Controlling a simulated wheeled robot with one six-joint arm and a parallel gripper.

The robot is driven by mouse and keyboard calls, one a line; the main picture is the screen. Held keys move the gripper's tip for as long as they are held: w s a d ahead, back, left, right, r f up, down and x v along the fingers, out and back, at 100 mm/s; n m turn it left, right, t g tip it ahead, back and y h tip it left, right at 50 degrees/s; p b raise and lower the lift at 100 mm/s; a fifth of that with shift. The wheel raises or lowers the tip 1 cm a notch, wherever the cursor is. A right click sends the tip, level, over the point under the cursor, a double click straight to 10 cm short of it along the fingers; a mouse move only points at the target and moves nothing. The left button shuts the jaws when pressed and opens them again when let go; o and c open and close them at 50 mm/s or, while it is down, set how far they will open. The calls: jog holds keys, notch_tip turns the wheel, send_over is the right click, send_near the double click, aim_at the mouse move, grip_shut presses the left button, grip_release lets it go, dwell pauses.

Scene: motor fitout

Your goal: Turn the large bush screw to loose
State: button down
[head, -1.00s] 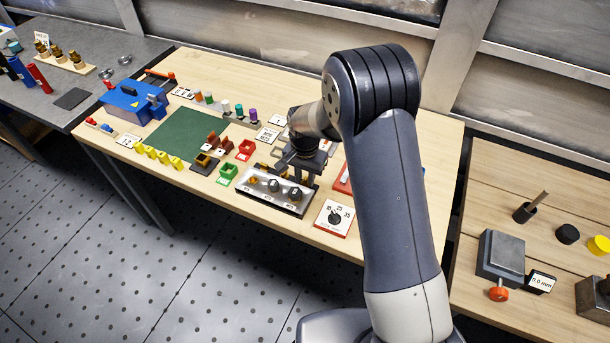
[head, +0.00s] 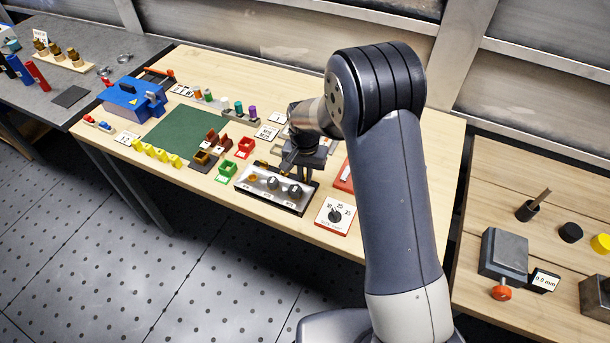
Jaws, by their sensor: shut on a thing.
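Which one is the large bush screw I cannot tell. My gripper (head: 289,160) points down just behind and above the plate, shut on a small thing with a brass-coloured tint. That thing is mostly hidden by the fingers and too small to make out. It appears apart from the knobs.
A white card with a dial (head: 335,214) lies right of the plate. Green (head: 226,172) and red (head: 243,148) holders stand to its left. A green mat (head: 187,135), yellow blocks (head: 157,153) and a blue box (head: 134,101) lie farther left. The front right of the bench is clear.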

jog(key=n+b, duration=0.2)
jog(key=n, duration=0.1)
jog(key=shift+f+n, duration=0.1)
jog(key=shift+n, duration=0.2)
jog(key=n+b, duration=0.1)
jog(key=n, duration=0.3)
jog(key=shift+n+b, duration=0.3)
jog(key=shift+b, duration=0.05)
jog(key=n+b, duration=0.1)
jog(key=n, duration=0.3)
jog(key=shift+n+b, duration=0.35)
jog(key=shift+n, duration=1.35)
jog(key=c, duration=1.5)
grip_release()
